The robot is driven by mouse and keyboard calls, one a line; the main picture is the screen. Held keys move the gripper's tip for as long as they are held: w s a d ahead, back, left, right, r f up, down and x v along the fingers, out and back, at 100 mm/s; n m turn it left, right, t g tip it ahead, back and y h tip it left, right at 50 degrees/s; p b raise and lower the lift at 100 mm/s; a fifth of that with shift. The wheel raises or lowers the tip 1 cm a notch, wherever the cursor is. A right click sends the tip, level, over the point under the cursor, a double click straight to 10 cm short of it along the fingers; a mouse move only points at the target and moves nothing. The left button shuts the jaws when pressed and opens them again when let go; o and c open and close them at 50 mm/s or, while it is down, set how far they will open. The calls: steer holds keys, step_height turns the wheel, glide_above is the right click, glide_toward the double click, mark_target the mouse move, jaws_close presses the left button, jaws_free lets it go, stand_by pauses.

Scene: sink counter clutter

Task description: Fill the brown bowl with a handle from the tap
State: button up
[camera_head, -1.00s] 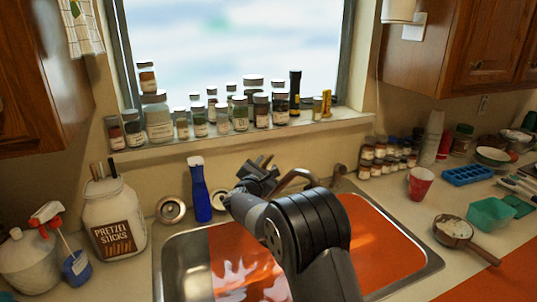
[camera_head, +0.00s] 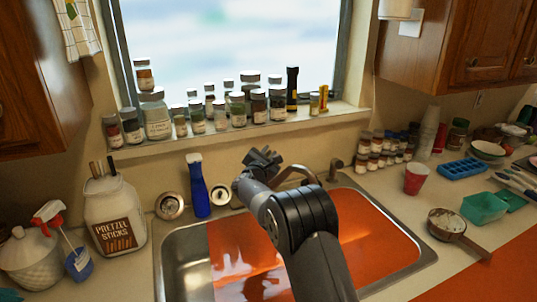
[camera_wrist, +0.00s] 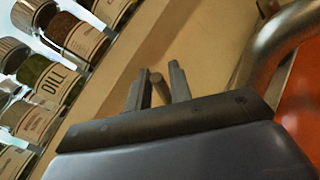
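The brown bowl with a handle (camera_head: 459,229) stands on the counter right of the sink, its handle pointing to the lower right. Its inside looks pale. The tap (camera_head: 300,172) rises behind the sink, its curved spout partly hidden by my arm. A brown-grey tap lever (camera_head: 337,163) stands to its right. My gripper (camera_head: 264,157) is in the air just left of the spout, empty. In the wrist view its two fingers (camera_wrist: 160,82) are apart. A short brownish post (camera_wrist: 160,92) shows between them; I cannot tell whether they touch it. The spout (camera_wrist: 270,50) curves at the right there.
A blue bottle (camera_head: 200,188) and pretzel jar (camera_head: 113,222) stand left. Jars line the windowsill (camera_head: 180,145). A red cup (camera_head: 417,179), teal container (camera_head: 483,208) and blue tray (camera_head: 462,169) stand near the bowl.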

jaws_close()
steer(key=shift+r, duration=0.25)
steer(key=shift+w+a+r+n+g+p, duration=0.2)
steer(key=shift+n+g+p, duration=0.1)
steer(key=shift+p, duration=0.15)
steer(key=shift+w+r+p, duration=0.1)
steer(key=shift+w+p, duration=0.05)
steer(key=shift+p, duration=0.25)
steer(key=shift+w+a+n+g+p, duration=0.1)
steer(key=shift+w+n+g+p, duration=0.05)
steer(key=shift+n+g+p, duration=0.15)
